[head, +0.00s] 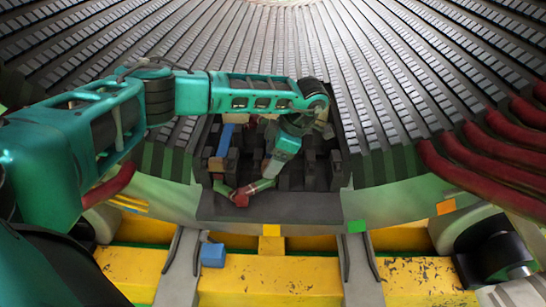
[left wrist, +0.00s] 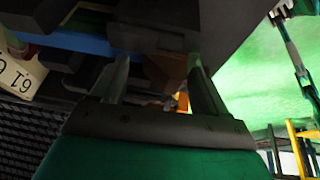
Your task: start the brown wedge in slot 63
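My left gripper (head: 268,170) points down into a dark compartment tray at the foot of the slotted bore. In the left wrist view its two fingers (left wrist: 162,85) stand well apart, and I see nothing clamped between them. A brownish surface (left wrist: 164,68) shows beyond the fingers, with a small orange piece (left wrist: 183,101) lower down. I cannot tell whether either is the brown wedge. The bore's slots (head: 390,95) run away from me; slot 63 cannot be picked out. My right gripper is not in view.
The dark tray (head: 270,208) has upright dividers close around my gripper. A blue piece (head: 225,138) stands in it; red (head: 239,198) and green (head: 258,187) pieces show at its front. Red curved coils (head: 480,170) are at right. A blue block (head: 212,255) rests on yellow beams (head: 270,275).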

